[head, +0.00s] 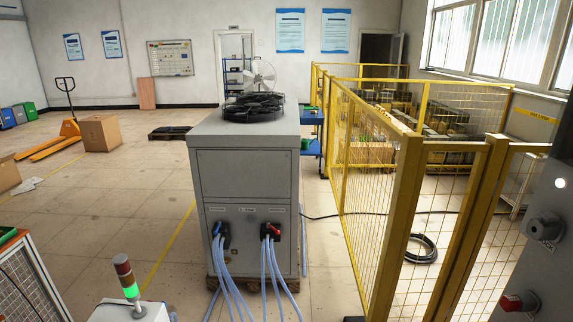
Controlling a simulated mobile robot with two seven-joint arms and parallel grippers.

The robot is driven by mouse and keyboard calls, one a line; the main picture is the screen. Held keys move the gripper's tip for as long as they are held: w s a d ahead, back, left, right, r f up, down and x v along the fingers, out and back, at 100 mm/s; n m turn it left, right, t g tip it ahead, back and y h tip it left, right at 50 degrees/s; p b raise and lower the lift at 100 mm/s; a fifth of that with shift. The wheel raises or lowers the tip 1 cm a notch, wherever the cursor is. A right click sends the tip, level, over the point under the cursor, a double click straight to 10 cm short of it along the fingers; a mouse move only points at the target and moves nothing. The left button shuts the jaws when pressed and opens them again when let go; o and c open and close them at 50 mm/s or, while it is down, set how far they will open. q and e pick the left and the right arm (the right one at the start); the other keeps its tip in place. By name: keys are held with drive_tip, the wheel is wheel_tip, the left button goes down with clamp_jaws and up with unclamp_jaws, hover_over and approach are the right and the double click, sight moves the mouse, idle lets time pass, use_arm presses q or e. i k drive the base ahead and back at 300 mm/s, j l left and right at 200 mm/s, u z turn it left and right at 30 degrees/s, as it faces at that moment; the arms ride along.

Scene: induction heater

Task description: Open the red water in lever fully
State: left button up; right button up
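A red lever (273,229) sits on the right-hand black valve block (267,236) on the front of a grey cabinet (246,180). A blue lever (217,228) sits on the left-hand valve block. The red lever looks tilted, but it is too small to tell how far it is turned. Several pale blue hoses (272,268) hang down from both valve blocks. Neither of my grippers is in view.
A yellow mesh fence (363,170) stands right of the cabinet. A signal-light tower (125,276) is at front left. A grey panel with a red button (512,302) is at right. Floor left of the cabinet is mostly clear. A black hose coil (430,248) lies behind the fence.

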sight(273, 229)
drive_tip(key=i+u, duration=0.1)
drive_tip(key=i, duration=0.45)
drive_tip(key=i+l+u, duration=0.1)
drive_tip(key=i, duration=0.4)
drive_tip(key=i+l+u, duration=0.1)
drive_tip(key=i, duration=0.45)
